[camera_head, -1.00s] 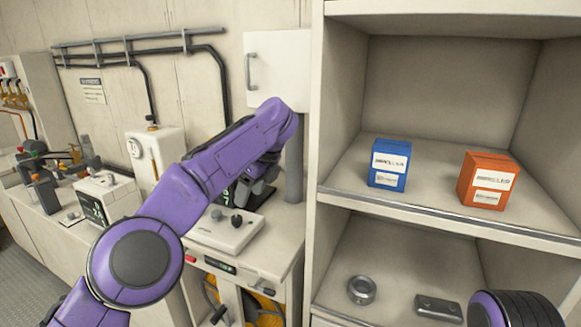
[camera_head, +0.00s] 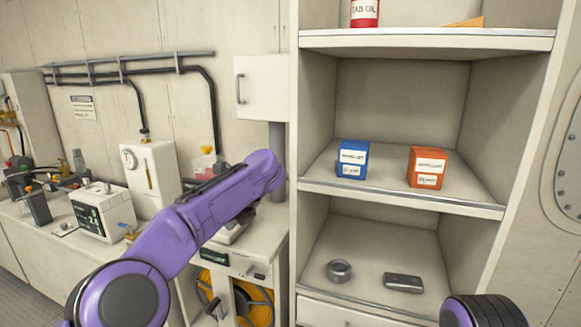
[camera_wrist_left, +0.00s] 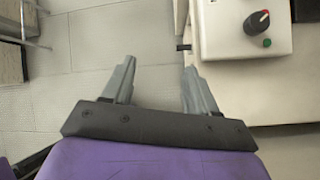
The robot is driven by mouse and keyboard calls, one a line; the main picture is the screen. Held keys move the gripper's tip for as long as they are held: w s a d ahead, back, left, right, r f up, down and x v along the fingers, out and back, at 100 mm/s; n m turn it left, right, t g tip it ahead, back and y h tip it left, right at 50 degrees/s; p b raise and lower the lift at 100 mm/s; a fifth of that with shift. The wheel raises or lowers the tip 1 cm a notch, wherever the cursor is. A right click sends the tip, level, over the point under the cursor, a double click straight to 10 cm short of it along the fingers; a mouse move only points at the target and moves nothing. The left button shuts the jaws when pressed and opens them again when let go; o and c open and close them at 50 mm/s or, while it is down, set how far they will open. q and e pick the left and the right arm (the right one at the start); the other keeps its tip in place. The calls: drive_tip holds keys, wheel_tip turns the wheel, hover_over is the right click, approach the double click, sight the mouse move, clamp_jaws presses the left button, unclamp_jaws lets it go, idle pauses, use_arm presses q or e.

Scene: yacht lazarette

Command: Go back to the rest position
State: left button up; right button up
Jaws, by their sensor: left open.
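My left arm, purple, reaches in from the lower left in the head view, in front of the workbench. Its gripper is hidden there behind the forearm. In the left wrist view my left gripper (camera_wrist_left: 152,82) is open, with nothing between its two grey fingers. The floor is below it, and the bench edge and a white control box (camera_wrist_left: 243,28) with a black and red knob are at the right. A purple and black part of my right arm shows at the lower right of the head view. My right gripper is out of view.
A shelf unit (camera_head: 425,42) holds a blue box (camera_head: 352,160) and an orange box (camera_head: 427,167), with a metal ring (camera_head: 339,270) and a grey block (camera_head: 403,283) below. A red can (camera_head: 364,13) stands on top. Instruments (camera_head: 103,210) fill the bench at left.

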use_arm(q)
drive_tip(key=s+a+f+m+t+y, duration=0.1)
drive_tip(key=s+a+f+m+t, duration=0.2)
drive_tip(key=f+m, duration=0.6)
drive_tip(key=s+a+f+m+t+y, duration=0.15)
drive_tip(key=s+f+m, duration=0.25)
drive_tip(key=f+m, duration=0.55)
drive_tip(key=s+a+f+m+t, duration=0.35)
drive_tip(key=f+m, duration=0.35)
drive_tip(key=f, duration=0.5)
drive_tip(key=s+a+f+m+g+h, duration=0.15)
drive_tip(key=s+f+m, duration=0.35)
drive_tip(key=s, duration=0.5)
drive_tip(key=s+a+f+m+g+h, duration=0.1)
drive_tip(key=s+a+f+m+h, duration=0.15)
drive_tip(key=s+f+m, duration=0.5)
drive_tip(key=s+a+r+m+g+h, duration=0.1)
drive_tip(key=s+g, duration=0.3)
drive_tip(key=s, duration=1.3)
drive_tip(key=shift+s+a+r+m+h, duration=0.25)
drive_tip(key=shift+s+m+h, duration=0.1)
drive_tip(key=shift+m+h, duration=0.2)
